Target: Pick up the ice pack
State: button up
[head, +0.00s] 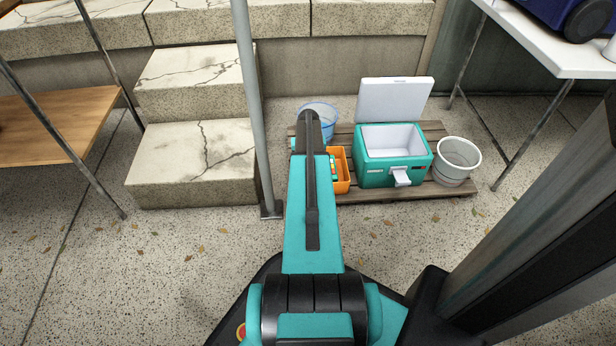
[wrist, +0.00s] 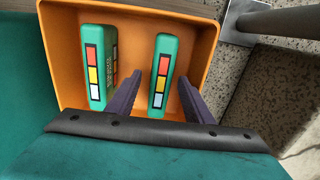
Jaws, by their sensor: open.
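Two teal blocks with colour-striped labels, which look like ice packs, stand in an orange bin (wrist: 215,28) in the wrist view. The right ice pack (wrist: 163,48) lies between the two dark fingers of my gripper (wrist: 160,72), with a gap seen on each side. The left ice pack (wrist: 94,68) is outside the left finger. My gripper is open. In the head view my arm hides the gripper and part of the orange bin (head: 344,184); a bit of a teal pack shows inside it.
An open teal cooler (head: 372,175) stands right of the bin on a wooden pallet (head: 455,193), with a white bucket (head: 460,150) beyond it. A blue bucket (head: 331,110) is behind the bin. A metal post (head: 252,110) and stone steps (head: 190,165) are to the left.

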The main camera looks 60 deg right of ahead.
jog(key=shift+f+b, duration=0.5)
jog(key=shift+f, duration=0.85)
jog(key=shift+c, duration=0.4)
grip_shut()
